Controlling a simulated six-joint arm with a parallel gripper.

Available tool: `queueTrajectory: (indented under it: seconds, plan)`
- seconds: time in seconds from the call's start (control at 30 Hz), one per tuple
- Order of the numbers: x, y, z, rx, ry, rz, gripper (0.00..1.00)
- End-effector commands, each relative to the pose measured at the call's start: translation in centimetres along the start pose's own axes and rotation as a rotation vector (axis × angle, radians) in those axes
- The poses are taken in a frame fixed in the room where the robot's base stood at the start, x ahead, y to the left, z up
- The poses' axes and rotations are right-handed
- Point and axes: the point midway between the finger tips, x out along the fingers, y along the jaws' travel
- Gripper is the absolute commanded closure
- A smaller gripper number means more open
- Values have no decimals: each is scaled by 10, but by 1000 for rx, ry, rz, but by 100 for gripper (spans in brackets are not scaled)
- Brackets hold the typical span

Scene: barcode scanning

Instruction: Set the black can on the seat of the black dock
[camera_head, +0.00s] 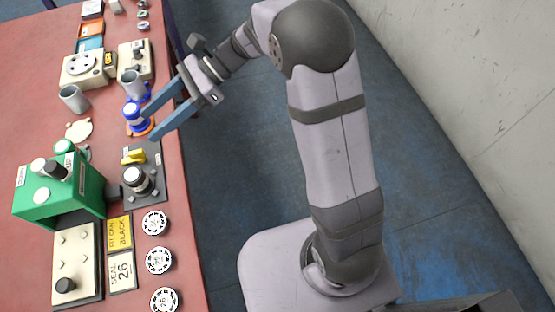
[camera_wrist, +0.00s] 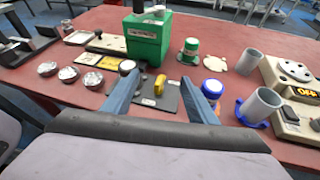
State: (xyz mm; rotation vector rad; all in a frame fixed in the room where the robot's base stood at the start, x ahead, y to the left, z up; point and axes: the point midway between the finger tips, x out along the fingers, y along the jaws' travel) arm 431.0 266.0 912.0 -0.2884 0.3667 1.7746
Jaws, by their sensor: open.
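A black can with a white top (camera_head: 133,174) stands on the dark plate of the black dock (camera_head: 157,183), beside a yellow lever (camera_head: 134,156). The can (camera_wrist: 127,67) also shows in the wrist view, just beyond my left finger, with its lower part partly hidden. I cannot tell whether it sits fully in the seat. The dock's plate (camera_wrist: 146,101) lies ahead, between my fingers. My gripper (camera_head: 150,122) is open and empty, its fingers apart, above the table's edge near a blue can (camera_head: 133,114). In the wrist view, my gripper (camera_wrist: 159,78) spans the dock's yellow lever.
A green box-shaped station (camera_head: 58,195) stands left of the dock. A green can (camera_head: 65,147) stands behind it. Grey cups (camera_head: 73,99) stand farther back. Several round silver-white discs (camera_head: 159,260) lie along the front edge near a "FIT CAN: BLACK" sign (camera_head: 119,232).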

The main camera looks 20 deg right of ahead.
Motion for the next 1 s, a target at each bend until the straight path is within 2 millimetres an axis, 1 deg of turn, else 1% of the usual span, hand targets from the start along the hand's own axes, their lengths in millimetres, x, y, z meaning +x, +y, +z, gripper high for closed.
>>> queueTrajectory:
  seconds: [0.07, 0.1, 0.17, 0.2, 0.27, 0.3, 0.37, 0.4, 0.47, 0.5, 0.53, 0.57, 0.6, 0.67, 0.7, 0.77, 0.8, 0.83, 0.9, 1.0]
  plan:
    - [-7, -29, 8, 149, -27, -163, 47]
    - [-14, -46, 11, 249, -53, -259, 47]
    - [-29, -72, 13, 422, -108, -415, 47]
    - [-43, -89, 12, 550, -156, -520, 47]
    - [-69, -110, 6, 759, -247, -678, 47]
    - [-89, -120, -2, 902, -319, -778, 47]
    - [-119, -128, -18, 1121, -440, -919, 47]
    - [-139, -129, -31, 1270, -530, -1008, 47]
    - [-168, -123, -54, 1492, -680, -1131, 47]
    - [-185, -114, -72, 1643, -790, -1207, 47]
    - [-196, -105, -85, 1755, -876, -1261, 47]
    - [-206, -93, -99, 1866, -967, -1311, 47]
    - [-218, -75, -118, 2013, -1092, -1376, 47]
    - [-228, -42, -147, 2229, -1293, -1464, 47]
    - [-230, -17, -164, -2348, 1423, 1505, 47]
    - [-228, 21, -185, -2133, 1373, 1325, 47]
    - [-223, 47, -196, -1999, 1335, 1219, 47]
    - [-218, 65, -203, -1904, 1306, 1148, 47]
    - [-204, 104, -214, -1704, 1238, 1006, 47]
    - [-183, 147, -221, -1480, 1149, 864, 47]
